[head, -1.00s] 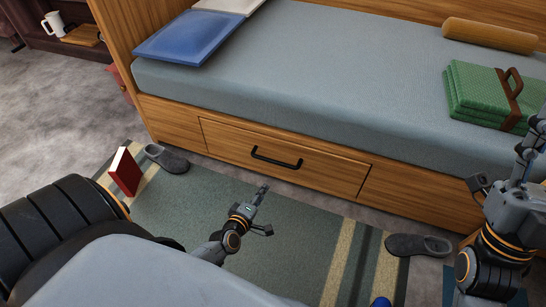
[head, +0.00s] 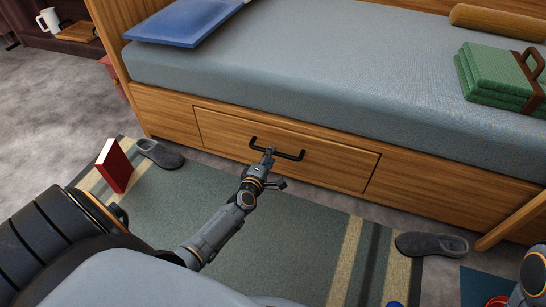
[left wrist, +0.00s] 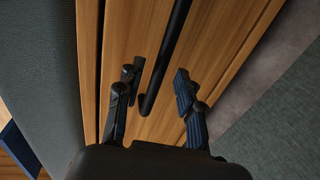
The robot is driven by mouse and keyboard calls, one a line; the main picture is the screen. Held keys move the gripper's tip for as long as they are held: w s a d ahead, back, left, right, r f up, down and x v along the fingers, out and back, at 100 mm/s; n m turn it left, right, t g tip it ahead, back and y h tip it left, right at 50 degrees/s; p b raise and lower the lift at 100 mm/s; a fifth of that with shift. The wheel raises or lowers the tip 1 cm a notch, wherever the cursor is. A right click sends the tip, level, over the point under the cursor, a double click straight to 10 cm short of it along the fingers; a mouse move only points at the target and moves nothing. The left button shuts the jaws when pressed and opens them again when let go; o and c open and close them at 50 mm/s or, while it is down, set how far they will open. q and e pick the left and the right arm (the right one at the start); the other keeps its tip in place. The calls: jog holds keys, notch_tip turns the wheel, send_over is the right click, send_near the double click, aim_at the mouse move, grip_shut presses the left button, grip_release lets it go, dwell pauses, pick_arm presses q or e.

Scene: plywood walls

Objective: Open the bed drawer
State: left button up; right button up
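The bed drawer (head: 225,135) is a wooden front panel under the bed, flush with the frame and shut. Its black bar handle (head: 293,156) is on the middle of the panel. My left gripper (head: 267,153) is at the left part of the handle in the head view. In the left wrist view, the fingers (left wrist: 155,77) are spread apart, with the dark handle bar (left wrist: 165,65) passing between them in the picture. I cannot tell whether they touch it. My right gripper is out of view; only part of that arm shows at the lower right edge.
The bed's grey mattress (head: 300,85) lies above the drawer. The rug in front of the drawer is mostly clear.

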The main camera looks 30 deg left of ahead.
pick_arm(q)
jog(key=shift+b+x, duration=0.45)
jog(key=shift+x, duration=1.15)
grip_shut()
